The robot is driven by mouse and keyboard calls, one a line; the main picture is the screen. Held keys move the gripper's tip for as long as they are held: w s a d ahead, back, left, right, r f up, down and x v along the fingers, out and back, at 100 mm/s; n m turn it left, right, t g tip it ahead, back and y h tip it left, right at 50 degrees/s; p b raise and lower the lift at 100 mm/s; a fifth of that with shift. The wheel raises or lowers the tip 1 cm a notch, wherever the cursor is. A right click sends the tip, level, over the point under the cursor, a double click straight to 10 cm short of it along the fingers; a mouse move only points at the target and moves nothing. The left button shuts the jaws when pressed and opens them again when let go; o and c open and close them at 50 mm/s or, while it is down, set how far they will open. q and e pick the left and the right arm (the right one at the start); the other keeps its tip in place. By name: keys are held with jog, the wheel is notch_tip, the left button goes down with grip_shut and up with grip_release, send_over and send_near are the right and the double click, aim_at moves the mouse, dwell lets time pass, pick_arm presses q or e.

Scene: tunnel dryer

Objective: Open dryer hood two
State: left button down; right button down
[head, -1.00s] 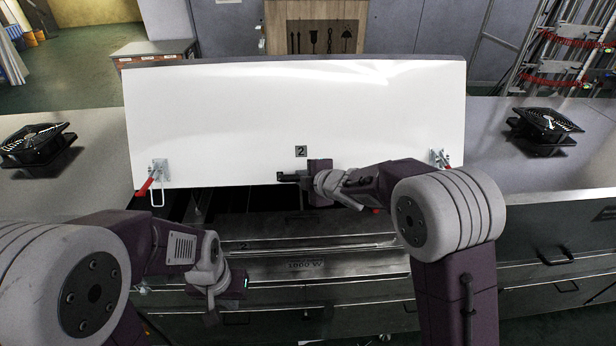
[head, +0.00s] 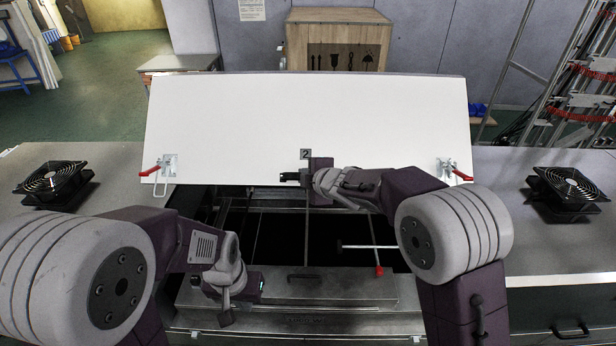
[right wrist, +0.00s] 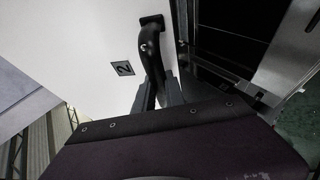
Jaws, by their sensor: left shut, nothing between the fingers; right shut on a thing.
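The white dryer hood (head: 240,120) stands raised, with a dark opening below its lower edge. Its small "2" label (head: 306,154) sits near that edge, and the label also shows in the right wrist view (right wrist: 122,68). My right gripper (head: 284,177) is at the edge, just below the label. In the right wrist view its fingers (right wrist: 160,95) are shut on the hood's black handle (right wrist: 152,48). Red-handled latches hang at the hood's left (head: 163,171) and right (head: 453,170) corners, free of the body. My left gripper (head: 225,313) is low at the front, shut and empty.
Black fans stand on the grey tops to the left (head: 53,180) and right (head: 567,188). A metal front panel (head: 320,288) lies below the opening. A rod with a red end (head: 379,270) shows inside the opening.

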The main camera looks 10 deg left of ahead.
jog(key=shift+f, duration=0.15)
jog(key=c, duration=1.4)
grip_release()
jog(key=shift+w, duration=0.1)
